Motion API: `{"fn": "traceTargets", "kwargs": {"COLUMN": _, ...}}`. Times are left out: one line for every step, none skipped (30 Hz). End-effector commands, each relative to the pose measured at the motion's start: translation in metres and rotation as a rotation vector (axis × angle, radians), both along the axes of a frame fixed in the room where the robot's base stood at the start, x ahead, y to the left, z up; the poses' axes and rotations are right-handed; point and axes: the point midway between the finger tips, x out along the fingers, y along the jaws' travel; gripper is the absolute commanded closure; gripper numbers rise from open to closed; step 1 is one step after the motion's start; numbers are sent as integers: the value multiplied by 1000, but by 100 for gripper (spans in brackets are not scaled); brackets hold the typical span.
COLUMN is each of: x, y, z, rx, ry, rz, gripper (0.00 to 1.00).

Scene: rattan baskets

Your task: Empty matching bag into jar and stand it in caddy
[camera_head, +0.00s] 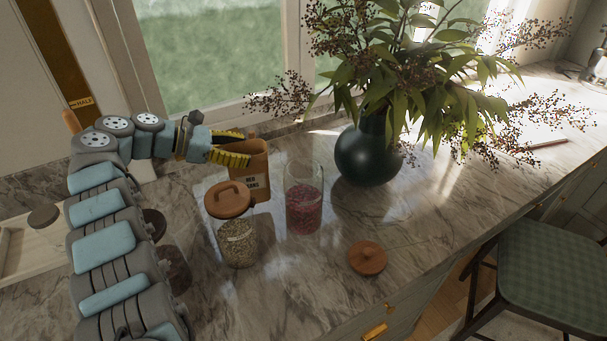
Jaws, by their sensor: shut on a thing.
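A round wooden lid with a knob (367,257) lies on the counter to the right of that jar. No caddy is clearly recognisable.
A lidded jar of grey-green contents (237,240) stands in front of the bag. A dark vase (368,152) of leafy branches stands behind right. A pale wooden tray (12,245) is at far left. Dark round things show partly behind my arm. The front right counter is clear.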

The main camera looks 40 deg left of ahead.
Motion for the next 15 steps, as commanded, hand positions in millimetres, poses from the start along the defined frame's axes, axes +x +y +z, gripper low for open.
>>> {"fn": "traceTargets", "kwargs": {"x": -1, "y": 1, "z": -3, "rx": -2, "ry": -2, "rz": 0, "gripper": 75}}
{"fn": "traceTargets", "kwargs": {"x": -2, "y": 1, "z": -3, "rx": -5, "ry": -3, "rz": 1, "gripper": 75}}
{"fn": "traceTargets", "kwargs": {"x": -2, "y": 2, "z": -3, "rx": -7, "ry": -4, "rz": 1, "gripper": 75}}
{"fn": "traceTargets", "kwargs": {"x": -2, "y": 2, "z": -3, "rx": -8, "ry": -5, "rz": 1, "gripper": 75}}
{"fn": "traceTargets", "kwargs": {"x": -2, "y": 2, "z": -3, "rx": -9, "ry": -6, "rz": 0, "gripper": 75}}
{"fn": "traceTargets", "kwargs": {"x": -3, "y": 2, "z": -2, "rx": -11, "ry": -6, "rz": -1, "gripper": 75}}
{"fn": "traceTargets", "kwargs": {"x": -3, "y": 2, "z": -2, "rx": -12, "ry": -7, "rz": -1, "gripper": 75}}
{"fn": "traceTargets", "kwargs": {"x": -3, "y": 2, "z": -2, "rx": -13, "ry": -7, "rz": 0, "gripper": 75}}
{"fn": "traceTargets", "kwargs": {"x": -4, "y": 2, "z": -3, "rx": -15, "ry": -6, "rz": 0, "gripper": 75}}
{"fn": "traceTargets", "kwargs": {"x": -4, "y": 2, "z": -3, "rx": -16, "ry": -6, "rz": 0, "gripper": 75}}
{"fn": "traceTargets", "kwargs": {"x": -4, "y": 2, "z": -3, "rx": -18, "ry": -6, "rz": 0, "gripper": 75}}
{"fn": "traceTargets", "kwargs": {"x": -4, "y": 2, "z": -3, "rx": -19, "ry": -6, "rz": -1, "gripper": 75}}
{"fn": "traceTargets", "kwargs": {"x": -4, "y": 2, "z": -3, "rx": -20, "ry": -5, "rz": -1, "gripper": 75}}
{"fn": "traceTargets", "kwargs": {"x": -4, "y": 1, "z": -3, "rx": -21, "ry": -5, "rz": -2, "gripper": 75}}
{"fn": "traceTargets", "kwargs": {"x": -4, "y": 1, "z": -2, "rx": -22, "ry": -5, "rz": -2, "gripper": 75}}
